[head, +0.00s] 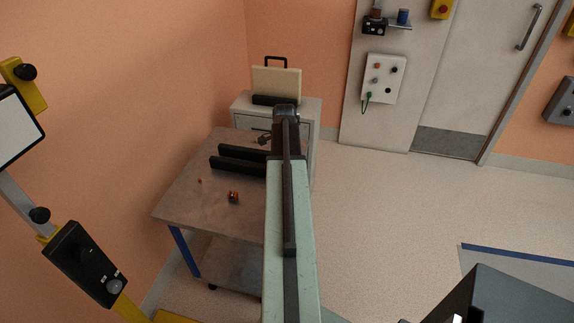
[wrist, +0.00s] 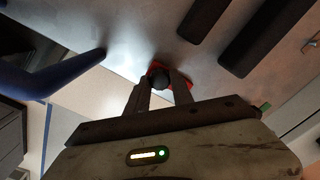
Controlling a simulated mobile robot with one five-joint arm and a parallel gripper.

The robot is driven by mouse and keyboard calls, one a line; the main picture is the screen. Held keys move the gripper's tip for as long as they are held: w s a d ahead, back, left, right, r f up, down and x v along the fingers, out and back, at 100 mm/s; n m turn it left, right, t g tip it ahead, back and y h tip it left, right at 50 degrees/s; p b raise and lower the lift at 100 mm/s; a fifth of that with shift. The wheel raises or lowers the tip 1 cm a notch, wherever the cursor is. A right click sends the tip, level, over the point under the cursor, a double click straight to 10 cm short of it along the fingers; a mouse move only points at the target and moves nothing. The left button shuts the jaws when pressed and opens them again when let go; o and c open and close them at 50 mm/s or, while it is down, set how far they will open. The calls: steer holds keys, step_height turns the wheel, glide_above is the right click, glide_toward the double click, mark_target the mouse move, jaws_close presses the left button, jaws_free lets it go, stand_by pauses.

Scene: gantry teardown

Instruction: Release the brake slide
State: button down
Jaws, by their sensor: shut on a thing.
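In the head view my arm hides the gripper and the held thing. A small orange-and-black thing (head: 233,197) lies on the table (head: 190,200), left of my arm.
Two black bars (head: 240,160) lie on the table, and also show in the wrist view (wrist: 262,42). A cabinet (head: 305,108) with a beige case (head: 277,83) stands behind. A yellow-and-black frame with knobs (head: 85,262) is at left. Floor at right is open.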

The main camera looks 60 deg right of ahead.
steer(key=c, duration=1.1)
jaws_free()
steer(key=shift+s+a, duration=0.1)
steer(key=shift+a, duration=0.1)
steer(key=shift+r, duration=0.1)
step_height(320, 180, up, 8)
steer(key=p, duration=0.7)
steer(key=shift+f+p, duration=0.2)
steer(key=shift+p, duration=0.2)
